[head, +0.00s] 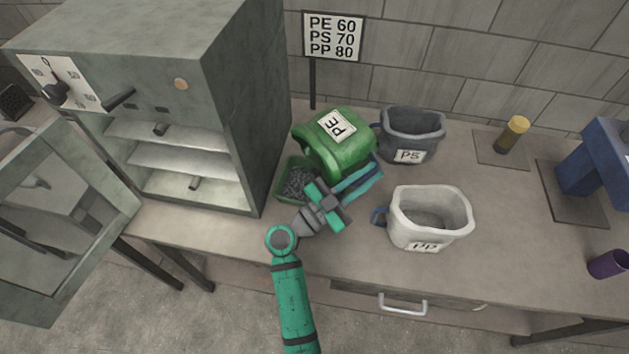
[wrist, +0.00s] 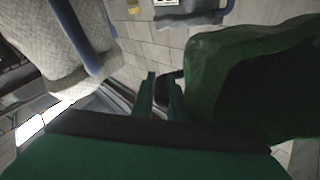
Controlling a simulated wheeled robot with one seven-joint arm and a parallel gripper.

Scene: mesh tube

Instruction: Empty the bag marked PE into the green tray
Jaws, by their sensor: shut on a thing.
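The green bag marked PE (head: 345,140) is tipped well over above the green tray (head: 281,188), its mouth turned down toward it. Dark grey pellets (head: 297,182) lie in the tray. My gripper (head: 345,193) is shut on the bag's handle (head: 362,180) at its right side and holds the bag up off the table. In the wrist view the bag (wrist: 235,70) shows at the right with a dark, shadowed mouth, beside my gripper's fingers (wrist: 161,95). I cannot tell how much is left inside the bag.
The grey PS bag (head: 410,135) stands upright behind right, and the white PP bag (head: 432,215) stands to the right. An open grey oven (head: 230,110) is close on the left. A sign (head: 333,36) stands behind. A yellow-topped cylinder (head: 515,133), blue machine (head: 595,165) and purple cup (head: 608,264) are farther right.

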